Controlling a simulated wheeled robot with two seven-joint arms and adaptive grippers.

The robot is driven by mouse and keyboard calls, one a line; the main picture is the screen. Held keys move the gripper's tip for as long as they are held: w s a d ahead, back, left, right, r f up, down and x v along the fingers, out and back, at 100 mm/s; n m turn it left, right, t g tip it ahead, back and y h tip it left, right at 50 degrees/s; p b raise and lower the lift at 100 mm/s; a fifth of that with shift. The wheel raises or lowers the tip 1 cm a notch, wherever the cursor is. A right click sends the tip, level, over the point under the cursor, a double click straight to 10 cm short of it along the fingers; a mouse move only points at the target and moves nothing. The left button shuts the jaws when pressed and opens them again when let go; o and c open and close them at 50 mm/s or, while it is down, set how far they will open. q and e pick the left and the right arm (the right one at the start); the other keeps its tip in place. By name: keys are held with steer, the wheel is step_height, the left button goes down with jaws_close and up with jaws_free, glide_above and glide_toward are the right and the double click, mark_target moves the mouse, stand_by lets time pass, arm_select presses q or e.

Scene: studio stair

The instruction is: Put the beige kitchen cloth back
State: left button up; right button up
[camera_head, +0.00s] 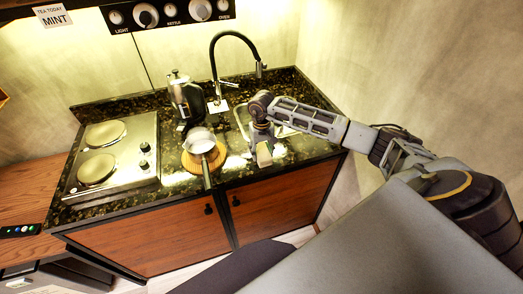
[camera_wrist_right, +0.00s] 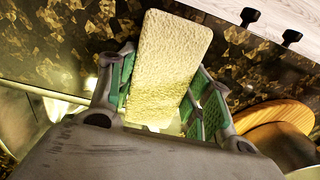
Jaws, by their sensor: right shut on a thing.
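The beige kitchen cloth (camera_wrist_right: 170,50) is a pale, textured, folded-looking piece. My right gripper (camera_wrist_right: 160,95) is shut on it, with green-lined fingers on either side and the cloth sticking out past them. In the head view my right gripper (camera_head: 262,136) is at the front left of the sink, and the cloth (camera_head: 264,156) shows below it near the counter's front edge. I cannot tell whether the cloth touches the counter. My left gripper is not in view.
The sink (camera_head: 284,130) with its black tap (camera_head: 215,60) lies under my right arm. A pot (camera_head: 199,141) on a round wooden board (camera_head: 215,158) stands left of the gripper. A kettle-like vessel (camera_head: 184,97) is behind, and a two-plate hob (camera_head: 120,150) is left.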

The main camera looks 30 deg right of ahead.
mark_target(261, 150)
steer(key=shift+f, duration=0.15)
steer(key=o, duration=1.1)
steer(key=shift+c, duration=0.2)
step_height(261, 150, up, 10)
steer(key=shift+b, duration=1.1)
steer(key=shift+r, duration=1.15)
steer(key=shift+a, duration=0.1)
